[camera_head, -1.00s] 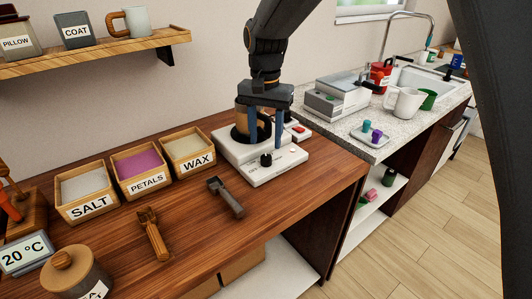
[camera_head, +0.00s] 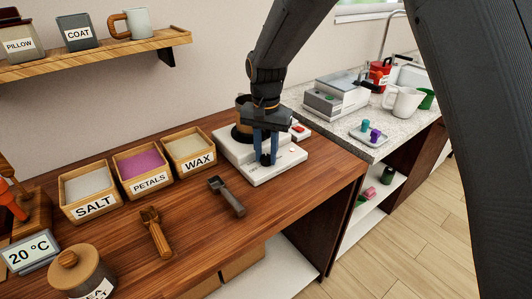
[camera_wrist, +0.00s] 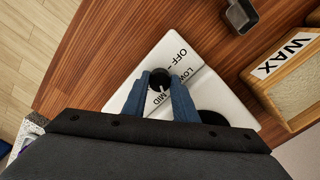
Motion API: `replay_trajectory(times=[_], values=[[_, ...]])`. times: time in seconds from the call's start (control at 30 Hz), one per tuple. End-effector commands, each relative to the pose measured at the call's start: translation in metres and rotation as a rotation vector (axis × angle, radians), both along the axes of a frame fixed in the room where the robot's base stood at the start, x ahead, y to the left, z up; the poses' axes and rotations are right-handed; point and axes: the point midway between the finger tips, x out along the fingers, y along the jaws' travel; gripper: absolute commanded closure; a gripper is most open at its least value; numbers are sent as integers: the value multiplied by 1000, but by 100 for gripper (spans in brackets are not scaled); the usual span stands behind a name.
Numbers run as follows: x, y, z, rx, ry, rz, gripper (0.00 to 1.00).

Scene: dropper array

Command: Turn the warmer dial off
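The warmer (camera_head: 278,172) is a white unit on the wooden counter, with a dark round plate at its back. Its black dial (camera_wrist: 160,78) shows in the wrist view beside the printed labels OFF, LOW and MID. The dial's white pointer is on the side towards LOW and MID; its exact setting is hard to read. My gripper (camera_head: 266,152) points down over the dial. Its two blue fingers stand apart, one on each side of the dial, close to it. Whether they touch it I cannot tell. In the head view the fingers partly hide the dial.
Boxes marked SALT (camera_head: 91,193), PETALS (camera_head: 143,172) and WAX (camera_head: 191,152) stand left of the warmer. A dark scoop (camera_head: 227,196) and a wooden scoop (camera_head: 155,232) lie in front. A small red-switched device (camera_head: 300,130) sits behind right.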

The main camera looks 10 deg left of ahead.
Motion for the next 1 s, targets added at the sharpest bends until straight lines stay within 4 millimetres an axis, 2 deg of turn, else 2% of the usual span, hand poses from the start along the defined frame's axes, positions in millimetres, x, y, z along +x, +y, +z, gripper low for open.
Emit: replay_trajectory(times=[0.27, 0.47, 1.0], values=[[0, 0, 0, 0, 0, 23, 96], [0, 0, 1, 0, 0, 112, 96], [1, 0, 1, 1, -2, 593, 96]])
